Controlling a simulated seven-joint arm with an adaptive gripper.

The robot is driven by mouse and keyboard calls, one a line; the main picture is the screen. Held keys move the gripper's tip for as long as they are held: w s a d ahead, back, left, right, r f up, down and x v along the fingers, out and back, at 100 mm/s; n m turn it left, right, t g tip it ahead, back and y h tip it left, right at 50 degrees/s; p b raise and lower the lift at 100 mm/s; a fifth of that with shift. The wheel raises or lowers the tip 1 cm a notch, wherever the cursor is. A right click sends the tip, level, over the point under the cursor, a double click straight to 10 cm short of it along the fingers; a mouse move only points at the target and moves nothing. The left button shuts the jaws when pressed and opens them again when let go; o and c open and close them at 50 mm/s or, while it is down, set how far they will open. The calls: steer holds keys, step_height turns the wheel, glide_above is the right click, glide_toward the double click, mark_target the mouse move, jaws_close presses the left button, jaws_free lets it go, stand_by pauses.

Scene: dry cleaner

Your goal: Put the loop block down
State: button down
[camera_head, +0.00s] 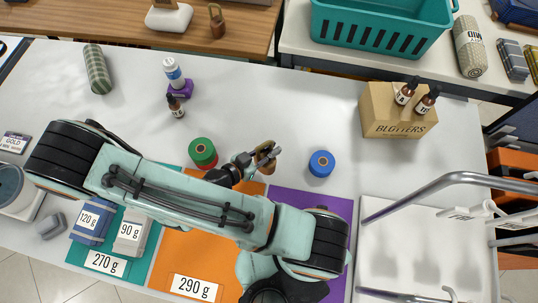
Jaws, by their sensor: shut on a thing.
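The loop block (267,157) is a small brown piece with a loop at its top. My gripper (257,159) is shut on it. They are in the middle of the head view, near the far edge of the orange mat (190,250). My arm crosses in front and hides much of the mats. I cannot tell whether the block touches the surface below.
A green spool (203,152) stands left of my gripper and a blue spool (321,163) right. A purple mat (338,208) and a teal mat (84,262) flank the orange one. A bottle box (385,120) stands at back right.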

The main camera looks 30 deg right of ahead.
steer(key=shift+f, duration=2.1)
steer(key=c, duration=1.2)
jaws_free()
